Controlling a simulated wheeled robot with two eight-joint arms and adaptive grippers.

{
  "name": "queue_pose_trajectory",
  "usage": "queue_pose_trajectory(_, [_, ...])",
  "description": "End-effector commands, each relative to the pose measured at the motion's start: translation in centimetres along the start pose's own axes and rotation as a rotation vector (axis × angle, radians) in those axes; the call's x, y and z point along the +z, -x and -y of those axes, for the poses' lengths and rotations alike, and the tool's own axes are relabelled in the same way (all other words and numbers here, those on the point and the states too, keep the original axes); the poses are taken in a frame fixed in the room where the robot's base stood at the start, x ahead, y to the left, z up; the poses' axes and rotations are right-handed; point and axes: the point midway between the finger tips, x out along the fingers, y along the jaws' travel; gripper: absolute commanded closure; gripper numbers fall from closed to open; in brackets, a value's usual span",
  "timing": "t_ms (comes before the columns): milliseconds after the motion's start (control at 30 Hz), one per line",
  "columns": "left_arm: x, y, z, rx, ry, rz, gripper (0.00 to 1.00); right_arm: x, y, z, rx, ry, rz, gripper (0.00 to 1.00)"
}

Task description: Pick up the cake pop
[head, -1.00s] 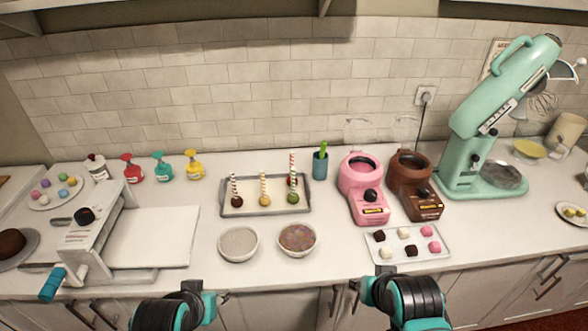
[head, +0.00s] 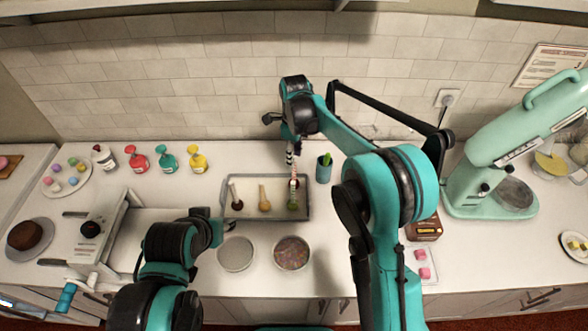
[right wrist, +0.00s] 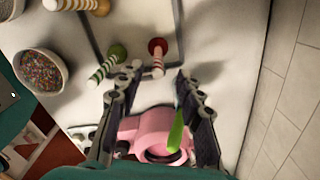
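Cake pops with striped sticks stand on a grey tray (head: 225,181) in the head view: a dark brown one (head: 237,205), a yellow one (head: 264,206) and a green one (head: 292,205). A red cake pop (right wrist: 157,46) shows behind the green one in the right wrist view; the gripper and sticks partly hide it in the head view. My right gripper (head: 290,147) is above the tray's back right. Its fingers (right wrist: 153,92) are spread and empty, with the red pop's stick just beyond the tips. My left gripper (head: 212,230) is left of the bowls; its opening is unclear.
The pink melter (right wrist: 160,128) sits near my right fingers in the wrist view. Two bowls (head: 236,253) (head: 292,252) stand in front of the tray. A green mixer (head: 500,150) stands far right.

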Motion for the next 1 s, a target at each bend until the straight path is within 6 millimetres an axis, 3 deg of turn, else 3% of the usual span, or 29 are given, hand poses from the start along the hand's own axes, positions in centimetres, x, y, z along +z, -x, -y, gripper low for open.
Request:
queue_pose_trajectory(167, [-0.1, 0.2, 0.0, 0.0, 0.0, 0.0, 0.6, 0.7, -1.3, 0.1, 0.011, -0.051, -0.01, 0.64])
queue_pose_trajectory(700, [0.7, -0.9, 0.0, 0.0, 0.0, 0.0, 0.6, -0.1, -8.1, -0.3, 0.01, -0.051, -0.009, 0.64])
queue_pose_trajectory(967, [0.6, -0.9, 0.0, 0.0, 0.0, 0.0, 0.6, -0.1, -8.3, -0.3, 0.01, -0.05, -0.009, 0.64])
queue_pose_trajectory(1000, [0.6, -0.9, 0.0, 0.0, 0.0, 0.0, 0.6, -0.1, -8.3, -0.3, 0.01, -0.05, -0.009, 0.74])
